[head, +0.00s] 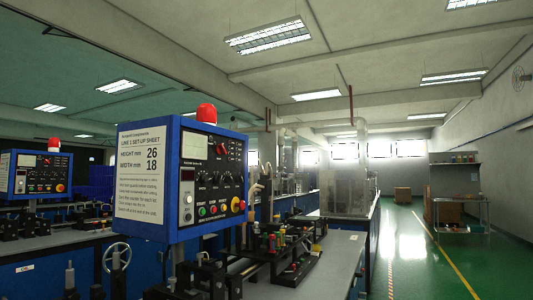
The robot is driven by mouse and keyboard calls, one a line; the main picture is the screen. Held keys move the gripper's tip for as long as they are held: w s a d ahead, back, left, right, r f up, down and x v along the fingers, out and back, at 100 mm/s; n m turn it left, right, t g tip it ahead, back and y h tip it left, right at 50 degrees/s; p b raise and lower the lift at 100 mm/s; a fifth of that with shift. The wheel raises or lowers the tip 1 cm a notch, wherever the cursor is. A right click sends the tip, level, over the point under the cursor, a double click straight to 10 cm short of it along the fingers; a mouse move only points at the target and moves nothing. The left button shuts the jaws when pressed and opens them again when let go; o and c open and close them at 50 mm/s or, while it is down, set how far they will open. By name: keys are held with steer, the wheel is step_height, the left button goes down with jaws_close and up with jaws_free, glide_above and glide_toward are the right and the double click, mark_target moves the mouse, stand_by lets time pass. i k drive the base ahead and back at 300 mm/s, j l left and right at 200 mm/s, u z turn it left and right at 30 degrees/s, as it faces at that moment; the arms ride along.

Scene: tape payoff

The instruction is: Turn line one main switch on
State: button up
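The line one control box (180,236) is a blue cabinet at centre left. A white sheet headed "LINE 1 SET-UP SHEET" (142,185) covers its left face, and a red lamp (206,114) stands on top. Its dark front panel (216,165) faces right and is seen at an angle. The panel carries a grey display (194,146), a red part (221,146), a row of dark knobs, small green and red buttons, and a red-and-yellow knob (237,204). I cannot tell which control is the main switch or its position. My gripper is not in view.
A second, similar control box (35,173) stands at far left. Benches with machinery, a handwheel (116,257) and small fixtures (285,240) fill the foreground. A clear green aisle (415,250) with a yellow line runs along the right. A shelf and a table stand at far right.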

mark_target(221, 149)
steer(key=i+l+u, duration=0.1)
steer(key=i+u, duration=0.2)
steer(key=i+l+u, duration=0.45)
steer(key=u, duration=0.55)
steer(key=l+u, duration=0.35)
steer(key=l, duration=0.45)
steer(key=l+u, duration=0.35)
steer(key=l, duration=0.45)
